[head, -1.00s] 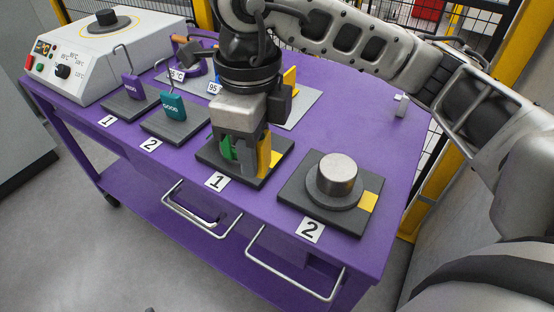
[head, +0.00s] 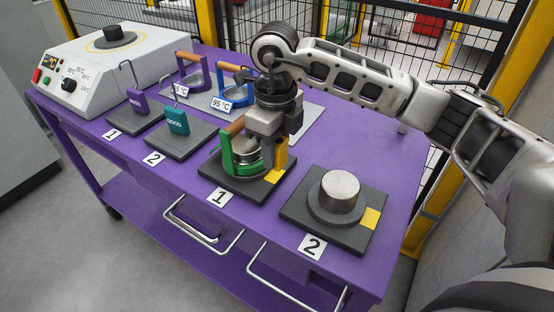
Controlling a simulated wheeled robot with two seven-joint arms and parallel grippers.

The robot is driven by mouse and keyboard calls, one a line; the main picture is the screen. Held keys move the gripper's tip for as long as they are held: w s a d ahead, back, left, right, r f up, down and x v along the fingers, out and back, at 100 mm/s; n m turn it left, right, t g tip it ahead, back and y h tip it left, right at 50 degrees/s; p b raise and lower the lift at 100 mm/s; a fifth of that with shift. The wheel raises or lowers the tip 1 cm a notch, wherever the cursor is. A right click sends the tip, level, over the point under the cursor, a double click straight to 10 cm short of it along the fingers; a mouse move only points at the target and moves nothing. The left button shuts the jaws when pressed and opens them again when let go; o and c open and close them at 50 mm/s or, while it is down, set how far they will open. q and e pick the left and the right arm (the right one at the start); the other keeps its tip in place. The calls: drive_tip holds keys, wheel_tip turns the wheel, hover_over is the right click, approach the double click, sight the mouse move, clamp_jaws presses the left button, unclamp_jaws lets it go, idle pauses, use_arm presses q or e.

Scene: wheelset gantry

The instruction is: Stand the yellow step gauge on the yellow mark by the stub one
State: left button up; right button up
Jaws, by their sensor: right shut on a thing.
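The yellow step gauge (head: 281,154) is in my right gripper (head: 275,163), which is shut on it at the right side of stub one. Its lower end is close to the yellow mark (head: 271,177) on the plate; I cannot tell whether it touches. Stub one (head: 245,146) is partly hidden by a green ring tool (head: 227,156) with a wooden handle. The ring sits around or against the stub. My left gripper is not in view.
Plate two (head: 300,212) holds a bare metal stub (head: 339,190) with its own yellow mark (head: 370,218). Purple (head: 136,99) and teal (head: 177,121) tagged pieces stand on plates to the left. A white heater (head: 110,60) is at the back left.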

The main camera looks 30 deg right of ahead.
sight(277, 176)
drive_tip(key=shift+w+d+f, duration=0.2)
drive_tip(key=shift+w+f, duration=0.05)
drive_tip(key=shift+f, duration=0.15)
drive_tip(key=f, duration=0.3)
drive_tip(key=shift+w+d+f, duration=0.15)
drive_tip(key=shift+w+d, duration=0.05)
drive_tip(key=shift+f, duration=0.45)
drive_tip(key=o, duration=1)
drive_tip(key=shift+r, duration=0.1)
drive_tip(key=shift+r+p, duration=0.2)
drive_tip(key=shift+p, duration=0.1)
wheel_tip(277, 176, up, 12)
